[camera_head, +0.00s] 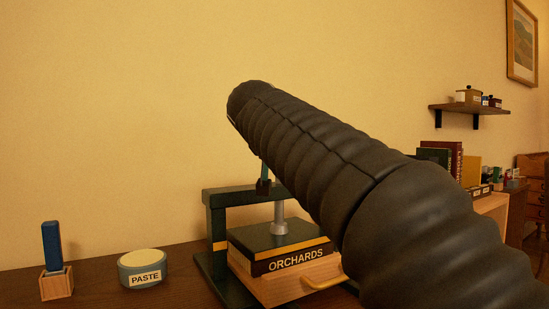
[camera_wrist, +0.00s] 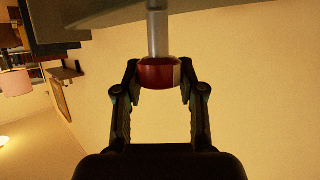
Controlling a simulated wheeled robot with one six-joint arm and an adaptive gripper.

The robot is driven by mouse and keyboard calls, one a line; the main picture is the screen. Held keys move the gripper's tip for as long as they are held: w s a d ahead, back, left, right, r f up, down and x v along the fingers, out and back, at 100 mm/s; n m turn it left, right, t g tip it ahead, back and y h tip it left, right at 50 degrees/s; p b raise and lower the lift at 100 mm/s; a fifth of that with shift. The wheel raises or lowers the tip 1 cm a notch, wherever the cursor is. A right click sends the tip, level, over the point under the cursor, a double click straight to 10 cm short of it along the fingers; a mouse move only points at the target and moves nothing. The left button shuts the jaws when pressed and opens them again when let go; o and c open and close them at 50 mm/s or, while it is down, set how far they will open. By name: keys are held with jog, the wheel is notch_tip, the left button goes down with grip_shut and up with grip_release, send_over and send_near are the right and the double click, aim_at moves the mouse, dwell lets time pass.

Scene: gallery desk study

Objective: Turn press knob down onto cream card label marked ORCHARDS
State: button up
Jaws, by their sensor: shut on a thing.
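A dark green press (camera_head: 215,215) stands on the desk in the head view. Under its crossbar is a grey metal screw (camera_head: 279,213) with a round foot, at or just above the green top of a dark block (camera_head: 262,238); I cannot tell if they touch. ORCHARDS (camera_head: 297,260) shows in light letters on the block's dark front; no separate cream card is clear. In the wrist view the red knob (camera_wrist: 158,75), with a pale mark, sits on a grey shaft (camera_wrist: 158,33). My gripper (camera_wrist: 160,82) is shut on the knob. My arm hides the knob in the head view.
To the left are a round PASTE tin (camera_head: 143,268) and a blue stick (camera_head: 52,246) in a wooden holder. Books (camera_head: 440,158) and a wall shelf (camera_head: 468,108) are at right.

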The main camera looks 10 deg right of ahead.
jog(key=shift+f, duration=0.15)
jog(key=o, duration=1.2)
jog(key=shift+c, duration=0.2)
jog(key=shift+s, duration=0.1)
jog(key=v, duration=1.2)
